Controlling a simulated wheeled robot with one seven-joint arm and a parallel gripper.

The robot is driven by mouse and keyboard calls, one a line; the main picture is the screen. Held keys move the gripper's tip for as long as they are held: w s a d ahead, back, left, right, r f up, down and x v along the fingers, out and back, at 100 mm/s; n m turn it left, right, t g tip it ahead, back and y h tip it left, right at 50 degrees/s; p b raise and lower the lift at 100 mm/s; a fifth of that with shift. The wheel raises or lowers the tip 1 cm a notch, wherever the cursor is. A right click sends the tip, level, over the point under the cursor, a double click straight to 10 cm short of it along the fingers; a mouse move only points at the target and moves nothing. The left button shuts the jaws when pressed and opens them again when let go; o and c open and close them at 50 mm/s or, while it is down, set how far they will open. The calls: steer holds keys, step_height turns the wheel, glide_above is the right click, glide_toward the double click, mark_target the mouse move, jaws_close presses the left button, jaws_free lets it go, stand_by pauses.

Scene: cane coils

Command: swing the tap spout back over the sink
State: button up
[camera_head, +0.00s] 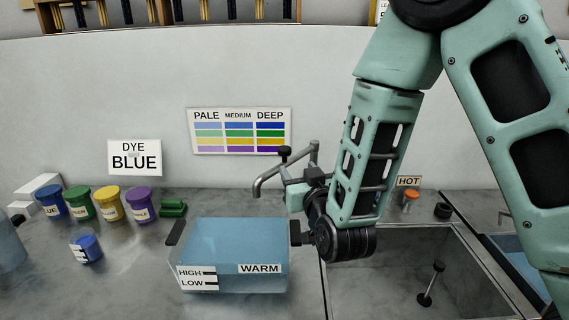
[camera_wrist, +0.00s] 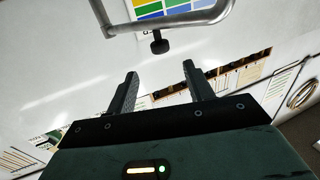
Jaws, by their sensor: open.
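The grey tap spout (camera_head: 270,181) points left, its down-turned end behind the back edge of the clear tub, not over the sink. A black knob (camera_head: 285,152) sits on it. In the wrist view the spout (camera_wrist: 183,24) crosses the top, with the knob (camera_wrist: 159,42) below it. My gripper (camera_wrist: 160,70) is open and empty, its fingertips short of the spout and knob with a visible gap. In the camera_head view my wrist hides the tap's base. The sink (camera_head: 385,275) lies at the right, with a black-knobbed rod (camera_head: 431,285) in it.
The tub (camera_head: 230,262) of blue liquid, marked WARM, stands left of the sink. Several dye jars (camera_head: 108,204) and a small blue jar (camera_head: 86,248) stand further left. A HOT sign (camera_head: 408,181) and an orange knob (camera_head: 411,195) are behind the sink.

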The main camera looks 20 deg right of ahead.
mark_target(286, 152)
steer(key=shift+w+f+b, duration=0.15)
steer(key=shift+w+b, duration=0.05)
steer(key=shift+b, duration=0.65)
steer(key=w+p, duration=0.1)
steer(key=w, duration=0.2)
steer(key=w+p, duration=0.2)
steer(key=w, duration=0.1)
steer(key=w+p, duration=0.1)
steer(key=w, duration=0.3)
steer(key=shift+r, duration=0.3)
steer(key=shift+w+f+p, duration=0.1)
steer(key=shift+w+p, duration=0.2)
steer(key=shift+w, duration=0.5)
steer(key=shift+c, duration=0.3)
jaws_close()
steer(key=shift+d, duration=0.1)
